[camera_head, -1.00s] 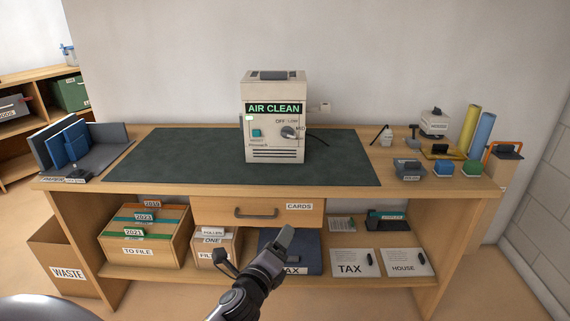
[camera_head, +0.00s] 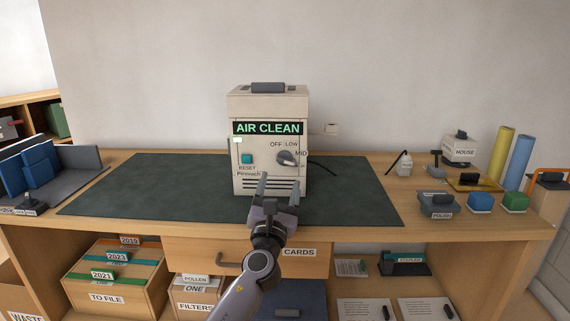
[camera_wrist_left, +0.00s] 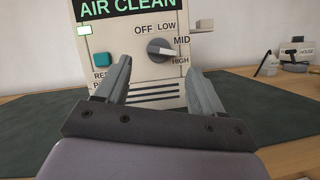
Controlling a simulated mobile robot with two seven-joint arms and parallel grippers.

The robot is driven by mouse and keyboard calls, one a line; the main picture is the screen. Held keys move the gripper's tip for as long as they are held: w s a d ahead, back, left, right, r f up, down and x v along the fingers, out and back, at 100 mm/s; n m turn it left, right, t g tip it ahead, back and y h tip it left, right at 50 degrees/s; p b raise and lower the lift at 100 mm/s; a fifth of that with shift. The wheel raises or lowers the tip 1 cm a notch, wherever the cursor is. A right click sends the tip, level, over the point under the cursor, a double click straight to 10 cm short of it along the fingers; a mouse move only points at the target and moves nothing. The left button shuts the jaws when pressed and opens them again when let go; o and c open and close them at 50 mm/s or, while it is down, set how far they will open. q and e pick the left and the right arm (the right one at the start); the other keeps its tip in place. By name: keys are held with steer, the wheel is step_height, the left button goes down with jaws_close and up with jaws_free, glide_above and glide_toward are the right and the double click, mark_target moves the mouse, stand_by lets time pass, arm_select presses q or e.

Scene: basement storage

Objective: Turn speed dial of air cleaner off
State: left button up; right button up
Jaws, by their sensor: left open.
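The air cleaner (camera_head: 270,112) is a cream box with a green "AIR CLEAN" sign, standing on the dark mat (camera_head: 120,185). Its grey speed dial (camera_head: 286,158) is at the right of the front, with OFF, LOW, MID and HIGH around it. In the left wrist view the dial (camera_wrist_left: 160,48) seems to point right, toward MID or HIGH; the exact setting is hard to tell. My left gripper (camera_head: 278,182) is open and empty, in front of and below the dial. In the left wrist view its fingers (camera_wrist_left: 158,72) stand either side of the dial, apart from it. My right gripper is out of view.
A teal reset button (camera_head: 246,158) is left of the dial. Blue binders (camera_head: 38,172) stand at the left; boxes and rolls (camera_head: 500,155) stand at the right. The mat around the cleaner is clear.

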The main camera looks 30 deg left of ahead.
mark_target(284, 161)
arm_select(q)
steer(key=shift+b+x, duration=0.4)
steer(key=shift+x, duration=2.95)
steer(key=c, duration=1.1)
